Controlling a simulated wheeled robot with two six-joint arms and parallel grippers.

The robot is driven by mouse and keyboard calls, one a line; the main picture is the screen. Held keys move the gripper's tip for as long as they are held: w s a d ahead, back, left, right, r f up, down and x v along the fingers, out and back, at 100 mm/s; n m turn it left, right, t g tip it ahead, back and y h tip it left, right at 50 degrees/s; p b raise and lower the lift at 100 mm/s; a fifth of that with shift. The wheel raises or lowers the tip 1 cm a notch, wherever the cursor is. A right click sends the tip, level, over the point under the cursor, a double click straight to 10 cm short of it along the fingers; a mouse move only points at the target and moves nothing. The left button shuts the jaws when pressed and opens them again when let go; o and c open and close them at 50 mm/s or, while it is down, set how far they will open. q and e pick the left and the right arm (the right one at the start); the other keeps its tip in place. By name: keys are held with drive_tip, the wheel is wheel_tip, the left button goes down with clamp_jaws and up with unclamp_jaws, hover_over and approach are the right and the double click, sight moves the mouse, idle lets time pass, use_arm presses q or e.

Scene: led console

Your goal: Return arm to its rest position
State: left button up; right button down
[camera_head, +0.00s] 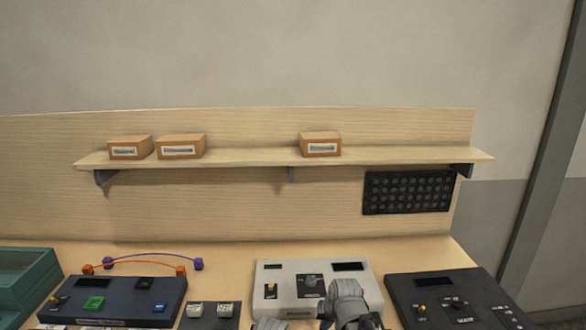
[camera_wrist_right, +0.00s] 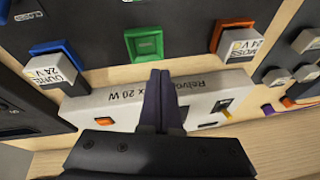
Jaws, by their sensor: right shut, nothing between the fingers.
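My right gripper (camera_wrist_right: 160,78) shows in the right wrist view with its two dark fingers pressed together and nothing between them. In the head view, grey links of my own arm rise from the bottom edge in front of the light grey console (camera_head: 283,285). The fingers cannot be made out there. My left gripper is not in view.
A dark console with a green button (camera_head: 94,303) stands left, and a black console (camera_head: 460,300) right. Orange and purple cables (camera_head: 150,256) arch behind the left console. A teal bin (camera_head: 25,285) is far left. A shelf (camera_head: 240,157) with small boxes spans the back.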

drive_tip(key=s+a+n+g, duration=0.1)
drive_tip(key=s, duration=0.2)
drive_tip(key=s+a+f+n, duration=0.1)
drive_tip(key=s, duration=0.3)
drive_tip(key=s+a+n+g+h, duration=0.1)
drive_tip(key=s, duration=0.3)
drive_tip(key=shift+s+a+f+g, duration=0.15)
drive_tip(key=shift+f+g, duration=0.05)
drive_tip(key=shift+g, duration=0.1)
drive_tip(key=s+n+g+h, duration=0.1)
drive_tip(key=s+n+g, duration=0.1)
drive_tip(key=s, duration=0.6)
drive_tip(key=shift+a+h, duration=0.2)
drive_tip(key=shift+h, duration=0.2)
drive_tip(key=shift+f, duration=0.1)
